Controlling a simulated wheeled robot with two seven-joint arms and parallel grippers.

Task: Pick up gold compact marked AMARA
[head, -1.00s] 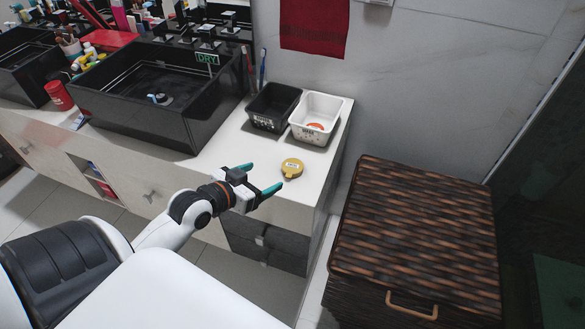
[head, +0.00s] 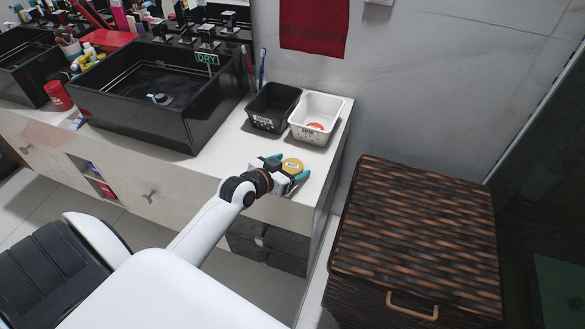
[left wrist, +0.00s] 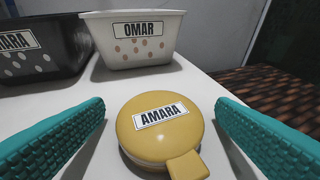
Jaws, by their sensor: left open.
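The gold compact (head: 293,165) is round with a small tab and lies on the white counter near its right end. In the left wrist view the compact (left wrist: 160,128) shows a white label reading AMARA, and its tab points toward the camera. My left gripper (head: 286,174) is open, with its teal fingers on either side of the compact. In the left wrist view the left gripper's fingers (left wrist: 160,135) show a gap to the compact on both sides. My right gripper is not in view.
Behind the compact stand a black basket (head: 273,106) labelled AMARA and a white basket (head: 315,117) labelled OMAR, with an orange item inside. A black sink (head: 150,95) is to the left. A brown woven hamper (head: 415,235) stands right of the counter.

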